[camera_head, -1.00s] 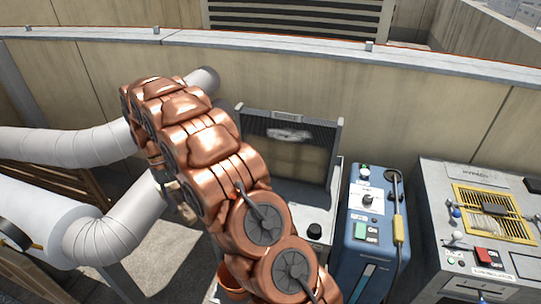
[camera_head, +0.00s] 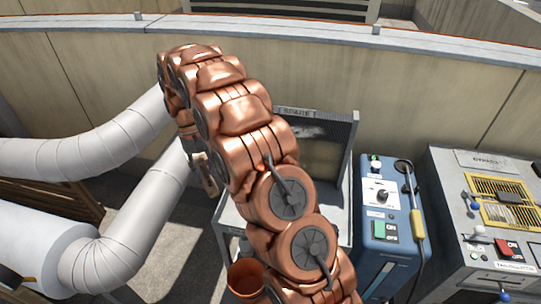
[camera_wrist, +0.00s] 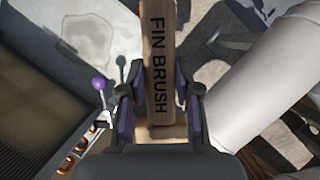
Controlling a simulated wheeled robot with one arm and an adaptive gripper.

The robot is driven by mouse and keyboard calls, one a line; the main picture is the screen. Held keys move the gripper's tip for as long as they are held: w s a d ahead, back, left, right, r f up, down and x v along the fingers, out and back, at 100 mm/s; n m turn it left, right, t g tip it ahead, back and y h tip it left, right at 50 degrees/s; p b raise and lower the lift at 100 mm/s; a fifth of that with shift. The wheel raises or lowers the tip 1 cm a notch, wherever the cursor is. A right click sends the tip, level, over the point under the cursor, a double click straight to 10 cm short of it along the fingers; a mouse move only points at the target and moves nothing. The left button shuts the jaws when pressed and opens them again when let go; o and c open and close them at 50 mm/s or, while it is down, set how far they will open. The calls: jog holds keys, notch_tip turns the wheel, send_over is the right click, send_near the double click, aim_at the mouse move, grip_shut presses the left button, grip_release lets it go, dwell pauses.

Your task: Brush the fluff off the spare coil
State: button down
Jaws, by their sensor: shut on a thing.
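The spare coil (camera_head: 330,161) stands upright in a grey frame under a "SPARE" label, partly hidden by my arm in the head view. My gripper (camera_wrist: 158,100) is shut on the wooden fin brush (camera_wrist: 160,45), lettered "FIN BRUSH". In the head view the brush (camera_head: 206,174) shows as a small tan piece left of my arm, apart from the coil. The brush's bristles cannot be made out. A dark, finely ribbed panel at the left of the wrist view looks like the coil (camera_wrist: 25,120).
White ducts (camera_head: 130,215) fill the left side. A blue machine (camera_head: 388,220) and a grey bypass box (camera_head: 485,225) stand to the right. A parapet wall (camera_head: 310,75) runs behind.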

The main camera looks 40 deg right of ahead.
jog(key=s+d+r+m+t+y+p, duration=0.1)
jog(key=s+d+m, duration=0.1)
jog(key=d+m, duration=0.3)
jog(key=s+d+r+m+t+y+p, duration=0.1)
jog(key=d+m, duration=0.4)
jog(key=d, duration=0.9)
jog(key=shift+s+d+r+m+y, duration=0.2)
jog(key=shift+s+r+m+y, duration=0.15)
jog(key=shift+s+y, duration=0.6)
jog(key=shift+w+d+h, duration=0.25)
jog(key=shift+d, duration=0.2)
jog(key=shift+r, duration=0.15)
jog(key=shift+f+b, duration=0.65)
jog(key=shift+f, duration=0.6)
jog(key=shift+r, duration=0.15)
